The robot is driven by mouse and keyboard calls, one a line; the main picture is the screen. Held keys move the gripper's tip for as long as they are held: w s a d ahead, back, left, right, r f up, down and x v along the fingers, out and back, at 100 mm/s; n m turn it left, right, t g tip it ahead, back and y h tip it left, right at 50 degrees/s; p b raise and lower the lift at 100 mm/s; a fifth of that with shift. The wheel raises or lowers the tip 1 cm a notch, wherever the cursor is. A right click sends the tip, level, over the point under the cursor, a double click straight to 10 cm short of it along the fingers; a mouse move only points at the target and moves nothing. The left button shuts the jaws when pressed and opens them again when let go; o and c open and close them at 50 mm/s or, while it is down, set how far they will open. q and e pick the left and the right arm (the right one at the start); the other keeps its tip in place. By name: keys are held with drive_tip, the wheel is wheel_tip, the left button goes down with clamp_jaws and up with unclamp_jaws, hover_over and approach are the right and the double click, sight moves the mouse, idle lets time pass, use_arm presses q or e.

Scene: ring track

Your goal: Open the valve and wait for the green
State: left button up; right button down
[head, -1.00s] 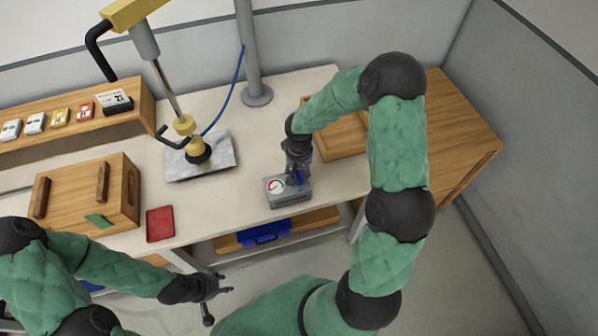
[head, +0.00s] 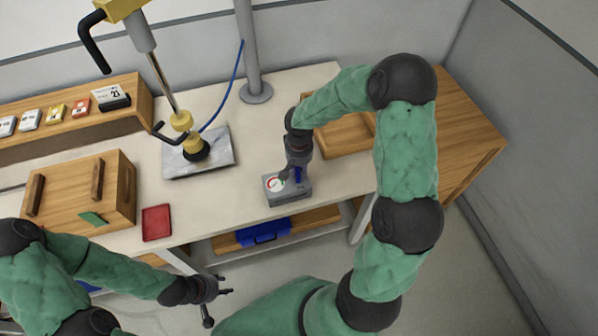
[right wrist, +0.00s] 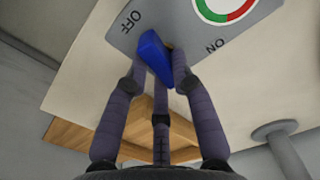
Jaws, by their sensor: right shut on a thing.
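The valve is a grey box (head: 290,195) near the front edge of the table, with a round gauge (head: 276,184) and a blue lever (head: 299,175). In the right wrist view, the blue lever (right wrist: 152,55) lies between OFF and ON labels. The gauge (right wrist: 226,8) shows a green and a red arc there, partly cut off; I cannot read its needle. My right gripper (head: 293,177) is above the box, its fingers (right wrist: 160,62) closed around the lever. My left gripper (head: 227,284) is open and empty, in front of the table and away from the valve.
A wooden tray (head: 347,139) lies behind the valve. A red tray (head: 157,223) and a wooden box (head: 118,190) are to the left. A press (head: 180,122) stands on a metal plate (head: 218,150). Bare table lies between plate and valve.

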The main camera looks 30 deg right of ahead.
drive_tip(key=m+b, duration=0.2)
drive_tip(key=shift+f+m+b, duration=0.2)
drive_tip(key=shift+m+b, duration=0.15)
drive_tip(key=shift+m, duration=0.05)
drive_tip(key=m+b, duration=0.3)
drive_tip(key=m, duration=0.1)
drive_tip(key=shift+s+a, duration=0.1)
drive_tip(key=shift+a, duration=0.05)
drive_tip(key=m+b, duration=0.2)
drive_tip(key=m, duration=0.2)
drive_tip(key=shift+a+r, duration=0.1)
drive_tip(key=shift+a+m+b, duration=0.1)
drive_tip(key=shift+m+b, duration=0.65)
drive_tip(key=shift+m, duration=1.55)
drive_tip(key=shift+r, duration=0.1)
drive_tip(key=c, duration=1)
unclamp_jaws()
drive_tip(key=shift+c, duration=0.2)
